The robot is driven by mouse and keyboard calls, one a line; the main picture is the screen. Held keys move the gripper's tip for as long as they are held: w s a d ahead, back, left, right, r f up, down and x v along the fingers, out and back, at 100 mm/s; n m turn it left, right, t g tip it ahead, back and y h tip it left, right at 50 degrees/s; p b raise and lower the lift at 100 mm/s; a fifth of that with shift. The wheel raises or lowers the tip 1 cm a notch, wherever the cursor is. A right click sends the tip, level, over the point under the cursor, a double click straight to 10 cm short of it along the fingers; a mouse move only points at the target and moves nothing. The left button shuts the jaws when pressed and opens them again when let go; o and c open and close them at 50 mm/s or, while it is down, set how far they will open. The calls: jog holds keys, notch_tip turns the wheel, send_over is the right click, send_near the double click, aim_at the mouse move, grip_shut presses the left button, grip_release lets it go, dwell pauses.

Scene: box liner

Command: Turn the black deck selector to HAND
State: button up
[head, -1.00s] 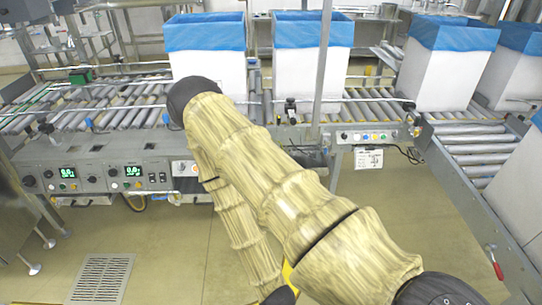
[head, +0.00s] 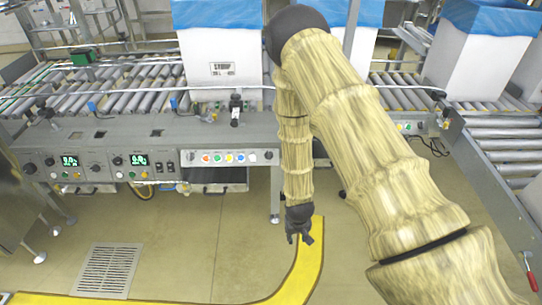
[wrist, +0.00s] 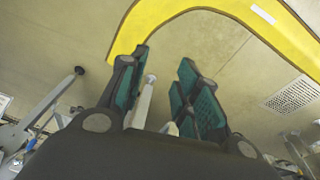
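Several black knobs sit on the grey control panel along the front of the conveyor. They include a left knob (head: 29,168), a knob beside the second green display (head: 118,161), and a small black knob (head: 268,156) at the right end of the coloured button strip. Their labels are too small to read, so I cannot tell which is the deck selector or where it points. My gripper (head: 299,236) hangs pointing down, below and right of the panel, away from all knobs. In the wrist view its teal-padded fingers (wrist: 163,62) are apart with nothing held between them.
The button strip (head: 230,158) has coloured buttons. Roller conveyors (head: 120,88) run behind the panel, with white boxes lined in blue (head: 221,65). A yellow floor line (head: 312,265) curves below my gripper. Open floor lies in front, with a drain grate (head: 107,270).

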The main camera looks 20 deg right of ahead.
jog(key=w+r+t+b, duration=0.1)
jog(key=w+r, duration=0.2)
jog(key=w, duration=0.5)
jog(key=w+r, duration=0.2)
jog(key=w, duration=0.6)
jog(key=m+t+b, duration=0.1)
jog(key=m+b, duration=0.1)
send_near(269, 154)
jog(key=shift+p+x, duration=0.55)
jog(key=shift+x, duration=3.85)
jog(key=shift+w, duration=0.15)
jog(key=shift+r, duration=0.15)
grip_shut()
